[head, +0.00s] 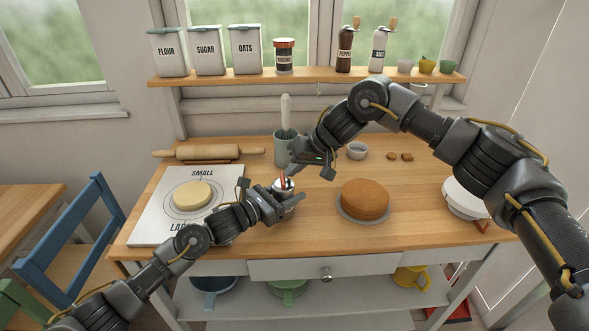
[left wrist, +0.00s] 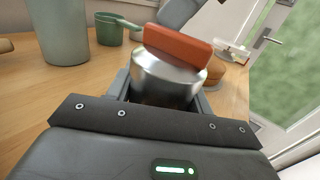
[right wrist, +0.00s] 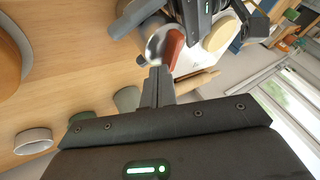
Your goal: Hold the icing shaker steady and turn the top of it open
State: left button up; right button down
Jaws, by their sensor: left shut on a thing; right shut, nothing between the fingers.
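The icing shaker (head: 284,184) is a silver metal pot with a red-orange bar across its top, upright over the worktop (head: 318,235). In the left wrist view the shaker (left wrist: 165,85) sits between my left fingers, with the red bar (left wrist: 180,45) above them. My left gripper (head: 284,202) is shut on the shaker's body. My right gripper (head: 290,171) is shut and empty, close beside the top. In the right wrist view its fingertips (right wrist: 160,73) point towards the shaker (right wrist: 157,42) and red bar (right wrist: 174,50); whether they touch is unclear.
A cake (head: 365,198) stands on a plate to the right. A grey-green utensil pot (head: 285,150) is just behind the shaker. A white board (head: 160,222) with dough (head: 192,195) lies left, with a rolling pin (head: 205,154) behind it. The front middle of the worktop is clear.

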jog(key=shift+w+n, duration=0.1)
jog(key=shift+n, duration=0.2)
jog(key=n+g, duration=0.1)
jog(key=n, duration=0.1)
jog(key=n+g, duration=0.1)
jog(key=a+n+g, duration=0.1)
jog(key=n+g, duration=0.1)
jog(key=shift+w+a+f+n, duration=0.1)
jog(key=shift+w+f+n, duration=0.1)
jog(key=shift+f+n, duration=0.15)
jog(key=shift+w+a+r+n, duration=0.1)
jog(key=shift+w+r+n, duration=0.15)
jog(key=shift+w+r, duration=0.1)
jog(key=shift+w+a, duration=0.15)
jog(key=shift+a, duration=0.05)
jog(key=shift+a, duration=0.35)
dwell(1.0)
